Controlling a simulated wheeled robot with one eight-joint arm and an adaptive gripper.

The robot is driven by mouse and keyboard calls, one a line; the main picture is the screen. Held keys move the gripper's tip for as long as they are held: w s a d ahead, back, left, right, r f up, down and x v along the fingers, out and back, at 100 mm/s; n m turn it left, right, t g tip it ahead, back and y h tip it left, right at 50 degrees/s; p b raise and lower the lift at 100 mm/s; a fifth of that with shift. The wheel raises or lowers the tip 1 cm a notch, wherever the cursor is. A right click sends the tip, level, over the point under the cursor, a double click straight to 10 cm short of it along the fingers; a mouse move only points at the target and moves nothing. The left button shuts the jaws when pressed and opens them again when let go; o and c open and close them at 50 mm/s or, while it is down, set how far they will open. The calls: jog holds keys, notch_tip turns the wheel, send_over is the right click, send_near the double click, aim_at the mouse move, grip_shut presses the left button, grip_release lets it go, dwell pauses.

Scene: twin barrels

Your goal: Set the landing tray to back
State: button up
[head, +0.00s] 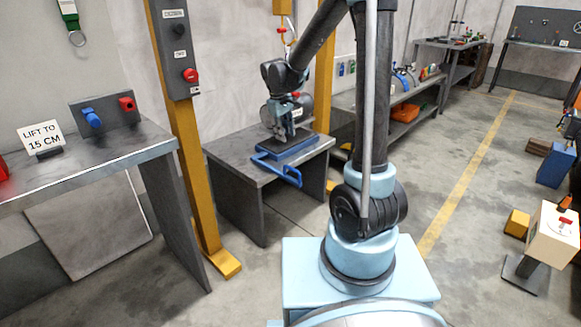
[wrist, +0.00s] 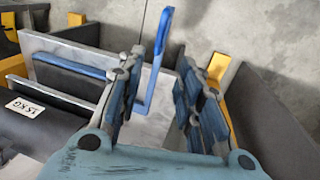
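A blue tray (head: 300,152) with a dark top lies on a low grey table in the head view. A blue bar handle (head: 291,175) extends from its front side over the table's near edge. I take this to be the landing tray; no label on it is readable. My gripper (head: 279,136) is low over the tray's left part, partly hiding it. In the wrist view my gripper (wrist: 163,58) has its two fingers spread apart. An upright blue bar (wrist: 155,62) shows beyond and between the fingers; contact cannot be told.
A dark body labelled 15 KG (wrist: 27,108) is close left in the wrist view. The low table (head: 231,158) stands between yellow posts (head: 188,140). A bench with a "LIFT TO 15 CM" sign (head: 42,139) is at left. Floor right of my base is partly open.

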aim_at(290, 168)
jog(key=f, duration=0.5)
jog(key=w+d+f, duration=0.1)
jog(key=f, duration=0.5)
jog(key=w+d+f, duration=0.1)
jog(key=f, duration=0.5)
jog(key=shift+w+d, duration=0.2)
grip_shut()
